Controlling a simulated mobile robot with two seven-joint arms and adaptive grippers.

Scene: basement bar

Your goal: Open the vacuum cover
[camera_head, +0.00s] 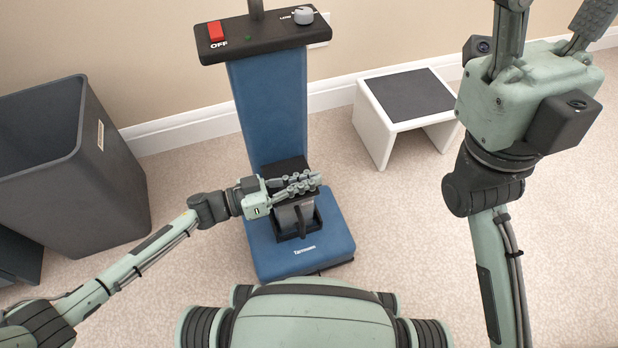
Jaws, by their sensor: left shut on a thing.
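The upright vacuum (265,110) is blue and stands on the carpet near the wall. Its black top panel carries a red switch marked OFF and a grey knob. Its blue base (290,258) lies at the foot, with a grey part (293,218) in a black frame standing on it. My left gripper (305,183) reaches in from the left and is shut at the top of this grey part. The fingers hide the exact contact, and I cannot tell how far the cover is open. My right gripper (550,25) is raised at the top right, fingers spread, tips cut off.
A dark grey bin (110,165) stands at the left, close to my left arm. A white step stool (372,125) with a dark top stands against the wall, right of the vacuum.

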